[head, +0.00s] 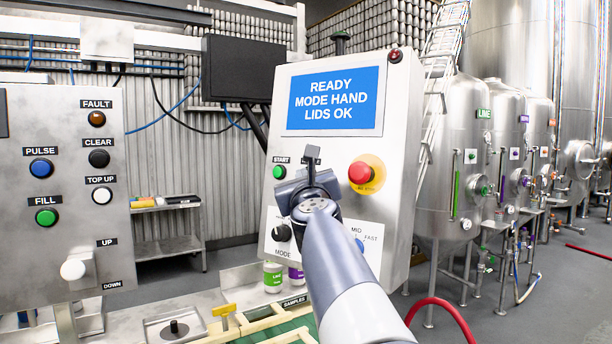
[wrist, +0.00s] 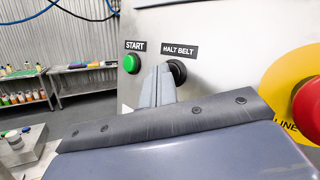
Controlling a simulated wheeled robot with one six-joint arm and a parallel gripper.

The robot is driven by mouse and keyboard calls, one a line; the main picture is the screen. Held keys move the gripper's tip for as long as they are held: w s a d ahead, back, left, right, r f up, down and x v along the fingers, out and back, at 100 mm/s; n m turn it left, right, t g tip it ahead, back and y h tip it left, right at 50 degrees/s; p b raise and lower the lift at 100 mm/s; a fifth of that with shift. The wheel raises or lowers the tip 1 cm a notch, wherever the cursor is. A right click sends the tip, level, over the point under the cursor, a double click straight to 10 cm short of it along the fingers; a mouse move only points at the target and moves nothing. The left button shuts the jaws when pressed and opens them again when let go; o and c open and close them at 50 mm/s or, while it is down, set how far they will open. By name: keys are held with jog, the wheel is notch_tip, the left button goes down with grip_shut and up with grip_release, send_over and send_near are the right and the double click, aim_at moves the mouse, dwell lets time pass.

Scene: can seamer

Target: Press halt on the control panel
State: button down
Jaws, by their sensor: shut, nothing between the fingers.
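The control panel (head: 335,155) has a blue screen (head: 333,98) reading READY, MODE HAND, LIDS OK. In the wrist view, the black HALT BELT button (wrist: 178,71) sits right of the green START button (wrist: 131,63). My gripper (head: 312,154) is in front of the panel, between the green button and the red stop. In the wrist view, my gripper's fingers (wrist: 157,84) are together and empty, their tips covering the left part of the black button. I cannot tell whether they touch it. In the head view the black button is hidden behind my gripper.
A red emergency stop (head: 361,173) on a yellow plate is close right of my gripper. A MODE knob (head: 282,233) and a blue button (head: 359,246) are below. Another panel (head: 60,190) with several buttons stands left. Jars (head: 272,277) stand under the control panel.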

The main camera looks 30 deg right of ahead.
jog(key=shift+s+a+r+p, duration=0.1)
jog(key=shift+s+a+p, duration=0.25)
jog(key=shift+a, duration=0.35)
jog(key=a, duration=0.1)
jog(key=s+a+p, duration=0.1)
jog(key=a, duration=0.1)
jog(key=s+a+r+p, duration=0.1)
jog(key=shift+s+a, duration=0.1)
jog(key=shift+a, duration=0.15)
jog(key=shift+d+f, duration=0.1)
dwell(0.5)
